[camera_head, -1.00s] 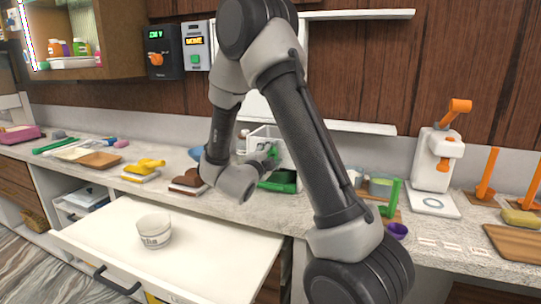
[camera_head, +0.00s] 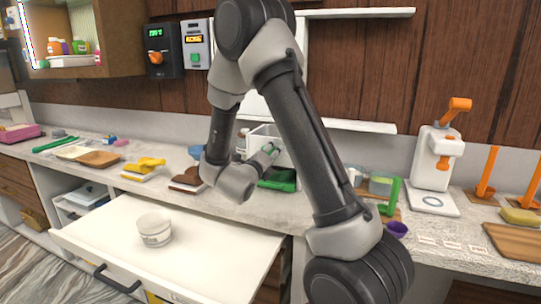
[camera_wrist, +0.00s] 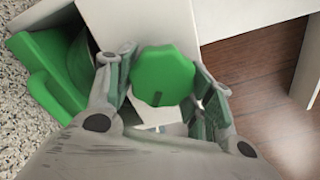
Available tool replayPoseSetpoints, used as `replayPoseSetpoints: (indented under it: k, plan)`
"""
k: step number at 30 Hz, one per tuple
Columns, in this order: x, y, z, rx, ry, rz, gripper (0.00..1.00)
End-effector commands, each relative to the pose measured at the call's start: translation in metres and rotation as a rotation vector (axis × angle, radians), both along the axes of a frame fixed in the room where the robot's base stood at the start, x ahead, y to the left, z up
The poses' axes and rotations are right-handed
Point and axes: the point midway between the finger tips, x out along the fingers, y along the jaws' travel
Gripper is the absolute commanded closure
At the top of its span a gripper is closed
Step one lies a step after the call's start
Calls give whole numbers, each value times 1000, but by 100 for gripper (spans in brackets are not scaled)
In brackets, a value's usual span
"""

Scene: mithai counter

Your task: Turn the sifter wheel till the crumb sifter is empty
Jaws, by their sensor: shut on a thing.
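The crumb sifter is a white box (camera_head: 258,141) at the back of the counter, partly hidden by my arm. In the head view my gripper (camera_head: 268,152) reaches the front of the sifter. A green tray (camera_head: 280,180) is below the sifter, and it also shows at the left of the wrist view (camera_wrist: 50,75). The inside of the sifter is hidden.
A white tub (camera_head: 154,230) stands on the pulled-out white drawer (camera_head: 200,255) in front of the counter. A brown block (camera_head: 188,178) and a yellow item (camera_head: 147,164) lie left of my gripper. A white press with an orange handle (camera_head: 433,160) stands at the right.

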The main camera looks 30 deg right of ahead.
Motion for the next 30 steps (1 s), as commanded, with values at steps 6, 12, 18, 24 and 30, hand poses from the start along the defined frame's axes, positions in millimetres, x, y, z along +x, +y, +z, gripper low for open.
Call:
replayPoseSetpoints:
  k: [6, 12, 18, 24, 30]
  plan:
    - [0, 0, -2, 66, -80, 0, 71]
    - [0, 0, -2, 97, -120, 0, 71]
    - [0, 0, -2, 106, -131, 0, 71]
    - [0, 0, -2, 106, -131, 0, 71]
    - [0, 0, -2, 106, -131, 0, 28]
